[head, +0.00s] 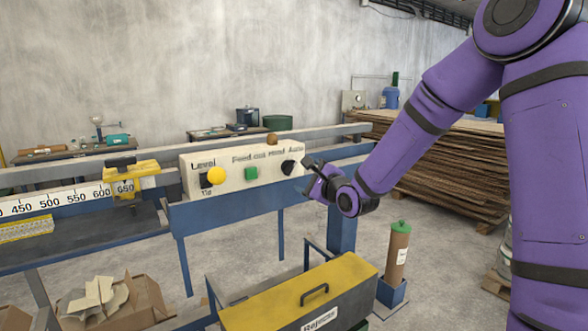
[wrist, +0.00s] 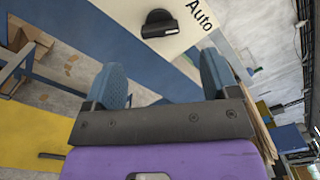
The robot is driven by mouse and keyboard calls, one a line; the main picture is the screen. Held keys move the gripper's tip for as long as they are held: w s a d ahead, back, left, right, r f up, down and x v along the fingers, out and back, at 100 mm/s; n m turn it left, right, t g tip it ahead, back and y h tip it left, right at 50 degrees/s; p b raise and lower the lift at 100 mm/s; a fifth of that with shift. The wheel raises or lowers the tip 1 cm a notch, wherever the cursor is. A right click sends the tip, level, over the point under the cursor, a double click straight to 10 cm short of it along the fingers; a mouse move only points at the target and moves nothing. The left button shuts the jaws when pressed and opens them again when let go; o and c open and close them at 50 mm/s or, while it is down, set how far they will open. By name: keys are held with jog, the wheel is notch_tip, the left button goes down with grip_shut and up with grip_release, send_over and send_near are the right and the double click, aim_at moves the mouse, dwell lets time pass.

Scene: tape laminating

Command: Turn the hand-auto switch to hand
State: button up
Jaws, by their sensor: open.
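The hand-auto switch (head: 288,167) is a black rotary knob at the right end of a cream control panel (head: 221,173), under the words "Hand" and "Auto". In the wrist view the knob (wrist: 158,23) sits above the space between my fingers, with "Auto" printed to its right. My gripper (head: 310,176) is just right of the knob in the head view and looks apart from it. In the wrist view my gripper (wrist: 165,85) is open and empty, its two blue fingers spread wide. The exact gap to the knob is hard to judge.
A green button (head: 251,173) and a yellow button (head: 216,175) sit left on the same panel. A blue rail runs below it. A yellow-topped rejects box (head: 290,290) and a brown cylinder with a green cap (head: 397,250) stand below. Stacked brown sheets (head: 455,165) lie behind my arm.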

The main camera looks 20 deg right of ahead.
aim_at(291, 168)
jog(key=x, duration=0.8)
jog(key=shift+w+a+f, duration=0.1)
jog(key=shift+w, duration=0.05)
jog(key=shift+c, duration=0.2)
jog(key=c, duration=0.9)
